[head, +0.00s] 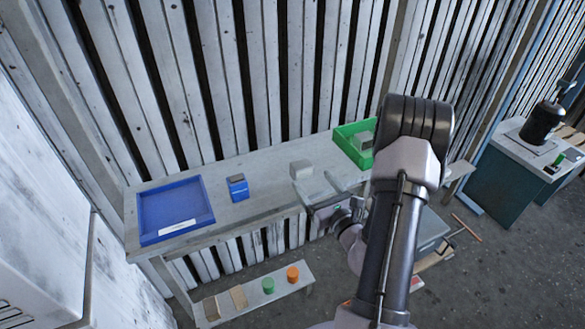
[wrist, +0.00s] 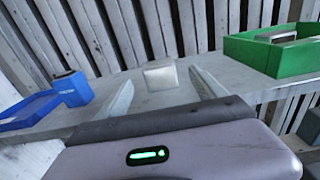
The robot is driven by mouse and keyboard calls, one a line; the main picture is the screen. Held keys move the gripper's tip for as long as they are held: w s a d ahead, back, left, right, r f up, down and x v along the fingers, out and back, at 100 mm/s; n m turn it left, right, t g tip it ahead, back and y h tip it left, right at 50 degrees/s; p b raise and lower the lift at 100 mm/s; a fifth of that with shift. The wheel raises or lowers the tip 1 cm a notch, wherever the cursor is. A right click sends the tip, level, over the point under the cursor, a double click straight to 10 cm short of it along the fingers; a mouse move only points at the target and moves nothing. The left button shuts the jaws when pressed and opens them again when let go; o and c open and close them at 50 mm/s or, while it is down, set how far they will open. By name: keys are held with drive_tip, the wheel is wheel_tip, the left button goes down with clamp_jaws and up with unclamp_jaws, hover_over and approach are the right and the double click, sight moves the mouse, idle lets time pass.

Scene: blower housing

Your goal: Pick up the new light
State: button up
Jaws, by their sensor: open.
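A small pale grey-white block (wrist: 160,75), which looks like the light, sits on the long grey bench (head: 262,206). It also shows in the head view (head: 301,169) near the middle of the bench. I cannot read any label on it. My gripper (wrist: 163,91) is open and empty. In the wrist view its two pale fingers stand apart, one on each side of the block in the picture, with the block farther away beyond the tips. In the head view my arm hides part of the bench's right side.
A green tray (wrist: 248,56) with a grey item inside stands right of the block. A blue box (head: 238,187) and a blue tray (head: 206,207) are to the left. A low shelf (head: 255,302) in front holds orange and green cylinders. Slatted wall behind.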

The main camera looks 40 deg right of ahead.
drive_tip(key=x, duration=0.7)
drive_tip(key=r+b+x, duration=0.1)
drive_tip(key=x, duration=0.3)
drive_tip(key=shift+a, duration=0.15)
drive_tip(key=shift+s, duration=0.1)
drive_tip(key=c, duration=1.5)
drive_tip(key=shift+r, duration=0.1)
